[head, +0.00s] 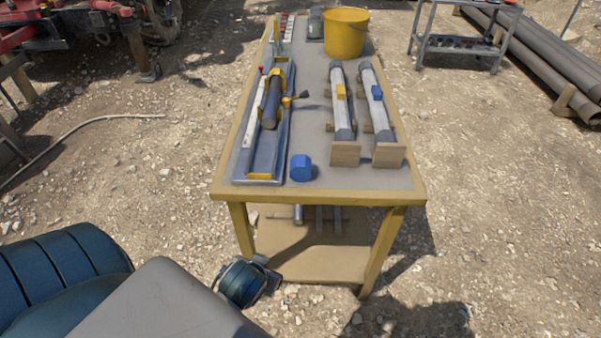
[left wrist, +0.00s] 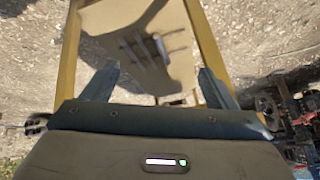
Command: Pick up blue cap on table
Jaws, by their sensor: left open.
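The blue cap (head: 301,168) sits on the table top (head: 330,182) near its front edge, just right of the long tray on the left side. My left gripper (left wrist: 158,72) is open and empty in the left wrist view, with its two fingers wide apart. Part of its wrist shows in the head view, low in front of the table and below the top, well apart from the cap. The left wrist view shows the table's lower shelf (left wrist: 170,75) and yellow legs beyond the fingers, not the cap. My right gripper is not in view.
The metal tray (head: 262,158) holds a dark cylinder (head: 271,103). Two grey tubes with wooden end blocks (head: 345,154) lie to the right of the cap. A yellow bucket (head: 345,35) stands at the back. The yellow front edge of the table lies between my gripper and the cap.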

